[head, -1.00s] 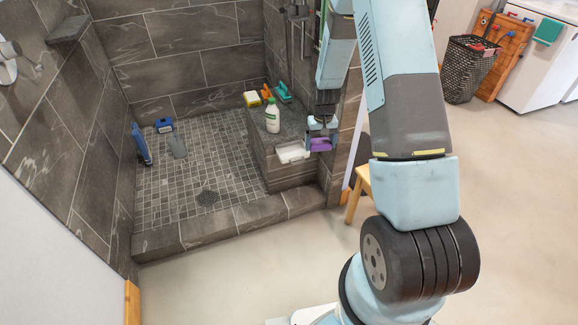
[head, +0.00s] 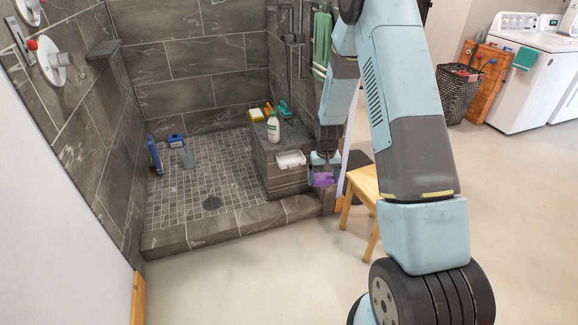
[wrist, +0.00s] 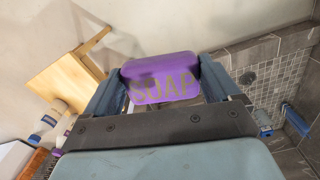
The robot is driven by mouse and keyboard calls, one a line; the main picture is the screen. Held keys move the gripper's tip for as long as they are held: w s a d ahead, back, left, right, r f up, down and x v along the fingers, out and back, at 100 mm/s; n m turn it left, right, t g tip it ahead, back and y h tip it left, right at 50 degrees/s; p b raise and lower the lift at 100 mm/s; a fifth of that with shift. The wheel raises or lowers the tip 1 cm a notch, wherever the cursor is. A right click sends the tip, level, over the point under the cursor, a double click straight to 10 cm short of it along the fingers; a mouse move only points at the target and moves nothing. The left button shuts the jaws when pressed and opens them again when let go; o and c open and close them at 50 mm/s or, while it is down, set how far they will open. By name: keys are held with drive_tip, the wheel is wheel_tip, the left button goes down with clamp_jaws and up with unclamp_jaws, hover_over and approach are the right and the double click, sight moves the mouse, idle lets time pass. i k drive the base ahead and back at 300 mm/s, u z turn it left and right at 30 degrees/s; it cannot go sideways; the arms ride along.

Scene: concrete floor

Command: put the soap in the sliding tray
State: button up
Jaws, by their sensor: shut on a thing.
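The purple soap (wrist: 160,80), marked "SOAP", is held between the two fingers of my gripper (wrist: 162,88) in the wrist view. In the head view the soap (head: 322,179) hangs at the end of my gripper (head: 323,170), in front of the shower's edge and right of the bench. The white sliding tray (head: 290,159) sticks out from the front of the tiled bench, just left of the soap and apart from it. The inside of the tray is hard to make out.
A wooden stool (head: 364,186) is right of my gripper. Blue items lie on the shower floor. The concrete floor in front is clear.

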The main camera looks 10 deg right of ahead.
sight(291, 164)
drive_tip(key=u, duration=0.3)
drive_tip(key=i, duration=1.45)
drive_tip(key=u, duration=0.05)
